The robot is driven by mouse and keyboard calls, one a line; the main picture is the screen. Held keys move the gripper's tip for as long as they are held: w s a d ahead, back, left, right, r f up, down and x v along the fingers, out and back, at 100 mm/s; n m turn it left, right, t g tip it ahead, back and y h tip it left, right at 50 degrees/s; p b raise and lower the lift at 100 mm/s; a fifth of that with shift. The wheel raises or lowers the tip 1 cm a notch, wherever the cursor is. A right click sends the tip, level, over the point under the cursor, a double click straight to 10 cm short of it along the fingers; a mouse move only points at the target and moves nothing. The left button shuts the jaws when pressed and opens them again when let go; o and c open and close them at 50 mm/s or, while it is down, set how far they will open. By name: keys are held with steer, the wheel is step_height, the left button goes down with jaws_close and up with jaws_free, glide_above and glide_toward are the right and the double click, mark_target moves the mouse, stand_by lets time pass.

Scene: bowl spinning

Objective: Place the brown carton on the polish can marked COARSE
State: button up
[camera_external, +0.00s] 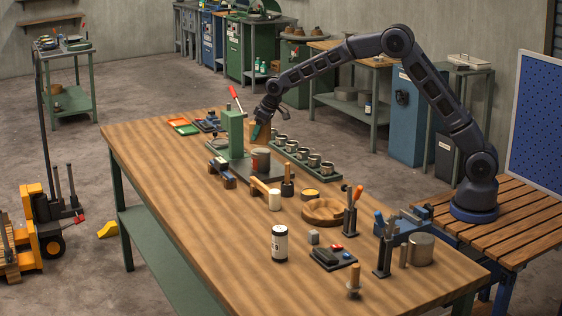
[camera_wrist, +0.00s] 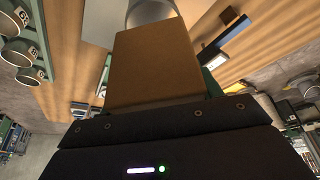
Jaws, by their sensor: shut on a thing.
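The brown carton (camera_external: 264,130) is held up in my gripper (camera_external: 258,128), beside the green column of a machine on the wooden bench. In the wrist view the carton (camera_wrist: 155,65) fills the middle, between green finger pads, with its plain brown face toward the camera. A grey metal cylinder (camera_wrist: 148,12) shows just beyond the carton's far end.
The green machine (camera_external: 232,128) with a grey-brown cylinder (camera_external: 261,160) stands close to the carton. A tray of several metal cups (camera_external: 297,155) lies to the right; the cups also show in the wrist view (camera_wrist: 18,52). A wooden bowl (camera_external: 324,211) and upright tools stand nearer. The bench's left front is clear.

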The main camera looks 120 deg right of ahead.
mark_target(259, 139)
steer(key=shift+f, duration=1.75)
steer(key=o, duration=1.1)
steer(key=shift+f, duration=0.15)
